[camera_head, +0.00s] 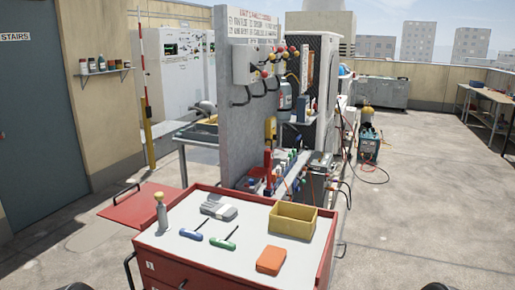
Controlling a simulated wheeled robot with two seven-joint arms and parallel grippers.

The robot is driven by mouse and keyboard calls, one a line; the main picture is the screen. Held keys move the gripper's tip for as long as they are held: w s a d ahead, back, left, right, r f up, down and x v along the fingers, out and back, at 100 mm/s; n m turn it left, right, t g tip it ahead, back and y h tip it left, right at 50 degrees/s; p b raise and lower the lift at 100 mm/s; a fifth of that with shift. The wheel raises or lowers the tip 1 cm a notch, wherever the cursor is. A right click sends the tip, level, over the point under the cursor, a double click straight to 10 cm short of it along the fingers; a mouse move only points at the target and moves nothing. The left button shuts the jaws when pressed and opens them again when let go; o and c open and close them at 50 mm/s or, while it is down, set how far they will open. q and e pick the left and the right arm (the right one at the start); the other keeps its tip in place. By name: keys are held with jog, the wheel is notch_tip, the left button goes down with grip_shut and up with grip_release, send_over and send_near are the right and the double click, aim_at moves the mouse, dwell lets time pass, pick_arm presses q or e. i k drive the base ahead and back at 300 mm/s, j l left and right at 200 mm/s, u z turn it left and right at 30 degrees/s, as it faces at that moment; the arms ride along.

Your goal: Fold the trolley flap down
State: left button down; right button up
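The red trolley (236,276) stands right in front of me, with a pale grey top. Its red flap (140,206) sticks out from the far left side and looks about level with the top. A dark bar handle shows at the flap's outer left edge. No support under the flap can be made out. Neither gripper can be made out; only small dark rounded shapes show at the bottom edge, left and right of the trolley.
On the trolley top are a small bottle (161,213), a grey device (219,207), blue (198,238) and green (223,243) hex keys, a yellow bin (293,220) and an orange case (270,260). A grey panel (238,110) stands behind. The floor left of the trolley is clear.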

aim_at(131, 210)
jog(key=i+j+z, duration=0.15)
jog(key=j+z, duration=0.25)
jog(key=j, duration=0.95)
jog(key=j+z, duration=0.4)
jog(key=j, duration=0.9)
